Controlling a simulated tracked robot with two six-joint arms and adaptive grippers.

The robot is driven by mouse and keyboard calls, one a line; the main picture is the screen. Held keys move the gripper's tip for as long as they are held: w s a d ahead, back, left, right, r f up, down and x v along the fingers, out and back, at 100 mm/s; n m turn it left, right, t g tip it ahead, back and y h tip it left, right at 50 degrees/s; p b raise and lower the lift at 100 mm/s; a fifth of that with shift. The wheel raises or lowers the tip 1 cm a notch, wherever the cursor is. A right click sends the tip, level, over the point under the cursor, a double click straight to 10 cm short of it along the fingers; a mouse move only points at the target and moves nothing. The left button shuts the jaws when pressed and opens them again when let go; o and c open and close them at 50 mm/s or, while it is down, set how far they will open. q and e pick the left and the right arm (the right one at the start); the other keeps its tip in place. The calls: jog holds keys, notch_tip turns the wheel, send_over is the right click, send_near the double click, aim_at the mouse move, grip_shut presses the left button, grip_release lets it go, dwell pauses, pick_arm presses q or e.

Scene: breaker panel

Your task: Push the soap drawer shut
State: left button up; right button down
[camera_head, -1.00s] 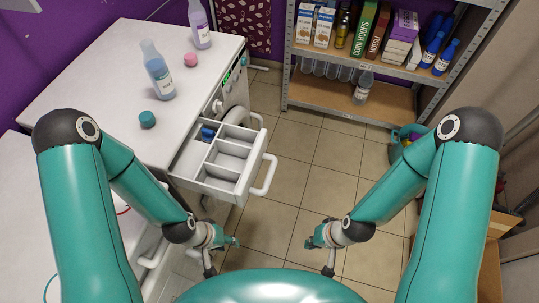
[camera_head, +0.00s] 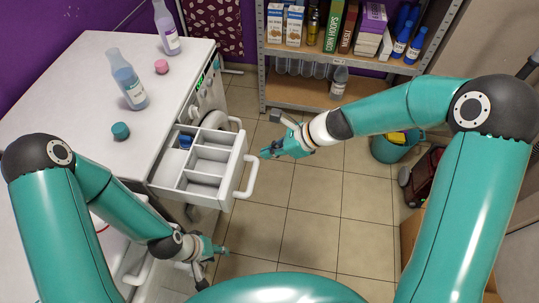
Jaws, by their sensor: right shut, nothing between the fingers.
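The soap drawer (camera_head: 207,190) is a white tray with several compartments, pulled out from the top of the washing machine (camera_head: 205,97). A small blue piece (camera_head: 185,142) sits in its far left compartment. A white bar handle (camera_head: 250,176) runs along its front, on the right side. My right gripper (camera_head: 268,153) is shut and empty, to the right of the drawer's handle and pointing left at it, with a small gap showing. My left gripper (camera_head: 218,250) is low in the picture, below the drawer and apart from it; its finger opening is too small to tell.
The white counter (camera_head: 60,95) holds two bottles (camera_head: 128,80), a pink cap (camera_head: 161,66) and a teal cap (camera_head: 121,131). A shelf (camera_head: 290,93) with boxes and bottles stands at the back. A teal bucket (camera_head: 394,148) is at right. Tiled floor lies open between.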

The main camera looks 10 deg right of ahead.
aim_at(242, 163)
pick_arm(q)
jog(key=shift+f+b, duration=0.5)
jog(key=shift+f, duration=0.05)
pick_arm(e)
jog(key=x, duration=0.7)
jog(key=shift+w+a+f, duration=0.1)
jog(key=shift+a+f, duration=0.15)
jog(key=shift+f, duration=0.1)
jog(key=shift+a, duration=0.1)
